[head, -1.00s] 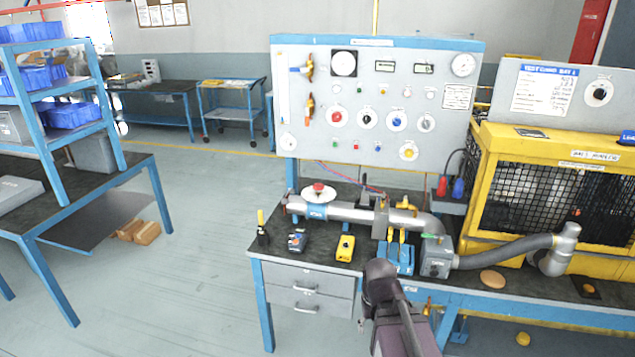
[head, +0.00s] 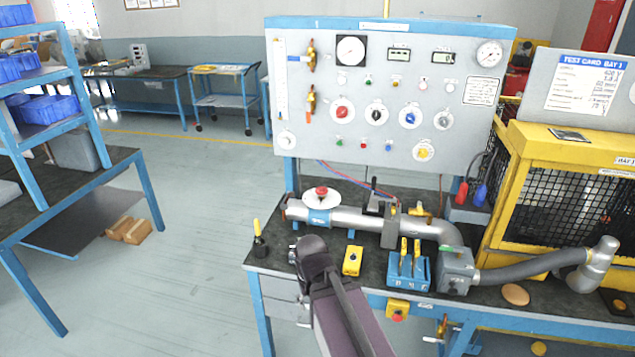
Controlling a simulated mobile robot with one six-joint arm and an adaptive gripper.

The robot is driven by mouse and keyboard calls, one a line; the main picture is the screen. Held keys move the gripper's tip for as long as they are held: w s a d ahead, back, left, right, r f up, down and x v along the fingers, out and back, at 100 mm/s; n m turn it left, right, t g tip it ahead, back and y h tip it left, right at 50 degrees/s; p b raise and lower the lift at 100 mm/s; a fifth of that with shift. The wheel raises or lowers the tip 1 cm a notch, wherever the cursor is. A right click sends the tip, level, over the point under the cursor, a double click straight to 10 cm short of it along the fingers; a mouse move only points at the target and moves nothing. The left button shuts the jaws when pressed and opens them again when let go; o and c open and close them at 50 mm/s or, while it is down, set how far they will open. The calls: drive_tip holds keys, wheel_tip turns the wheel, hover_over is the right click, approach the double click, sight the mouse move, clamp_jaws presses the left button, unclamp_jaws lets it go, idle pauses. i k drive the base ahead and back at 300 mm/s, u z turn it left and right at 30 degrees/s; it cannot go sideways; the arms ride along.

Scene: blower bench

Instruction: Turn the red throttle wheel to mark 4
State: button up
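A small red wheel (head: 321,190) sits on a round white dial plate (head: 322,199) on top of the grey pipe, at the left of the bench. The dial's marks and the wheel's pointer are too small to read. Another red knob (head: 342,112) on a white dial is on the upright panel. My dark arm reaches up from the bottom of the head view, and its visible end is below the pipe, apart from the red wheel in the picture. My gripper cannot be made out; the arm appears to hide it.
On the bench (head: 275,262) are a black-and-yellow tool (head: 259,240), a yellow box (head: 352,261) and a blue block with yellow levers (head: 408,270). The panel (head: 300,150) rises behind the pipe. A yellow mesh cage (head: 560,150) stands right.

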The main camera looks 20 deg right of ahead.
sight(319, 190)
drive_tip(key=z, duration=0.1)
drive_tip(key=i, duration=0.9)
drive_tip(key=z, duration=0.35)
